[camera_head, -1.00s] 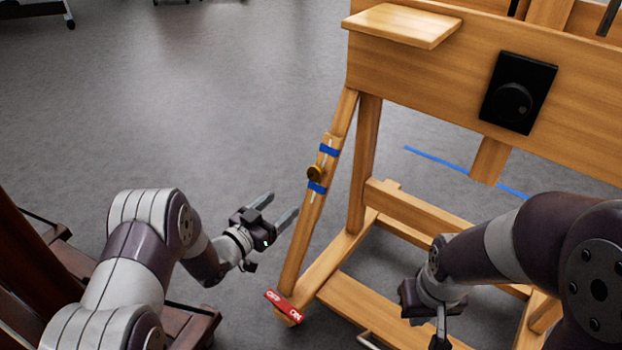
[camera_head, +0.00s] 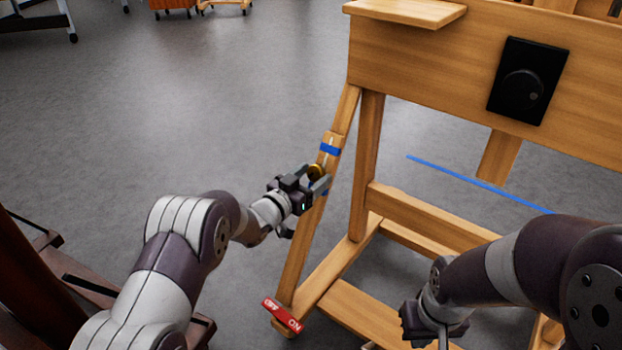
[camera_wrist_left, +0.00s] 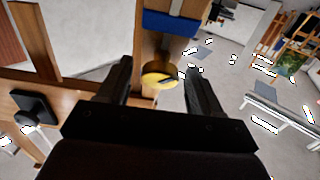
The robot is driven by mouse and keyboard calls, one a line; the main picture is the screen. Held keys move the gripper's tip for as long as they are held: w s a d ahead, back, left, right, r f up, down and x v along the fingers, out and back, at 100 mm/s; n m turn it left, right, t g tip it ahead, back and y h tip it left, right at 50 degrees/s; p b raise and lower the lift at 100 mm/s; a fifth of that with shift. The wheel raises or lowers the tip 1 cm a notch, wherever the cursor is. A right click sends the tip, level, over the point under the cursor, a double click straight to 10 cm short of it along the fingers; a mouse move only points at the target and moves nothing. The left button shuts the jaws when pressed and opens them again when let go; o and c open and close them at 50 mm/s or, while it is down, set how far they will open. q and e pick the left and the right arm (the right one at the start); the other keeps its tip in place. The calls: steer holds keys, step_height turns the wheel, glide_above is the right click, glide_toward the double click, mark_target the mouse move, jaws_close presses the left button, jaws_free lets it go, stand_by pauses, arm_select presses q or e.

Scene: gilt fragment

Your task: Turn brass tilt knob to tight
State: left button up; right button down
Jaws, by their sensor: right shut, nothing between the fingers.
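The brass tilt knob (camera_head: 316,171) sits on the slanted wooden leg of the easel, partly hidden behind my left gripper (camera_head: 321,179). In the left wrist view the round knob (camera_wrist_left: 159,75) has a dark line on its face and appears between the two spread fingers, with a gap on each side. My left gripper is open and holds nothing. My right gripper (camera_head: 443,341) is low at the bottom right of the head view, cut by the frame edge, shut and empty, away from the knob.
Blue tape (camera_head: 330,149) wraps the leg above the knob. A black dial plate (camera_head: 527,80) is on the easel's wide board (camera_head: 430,75). Grey floor left of the easel is clear.

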arm_select(q)
steer(key=c, duration=0.8)
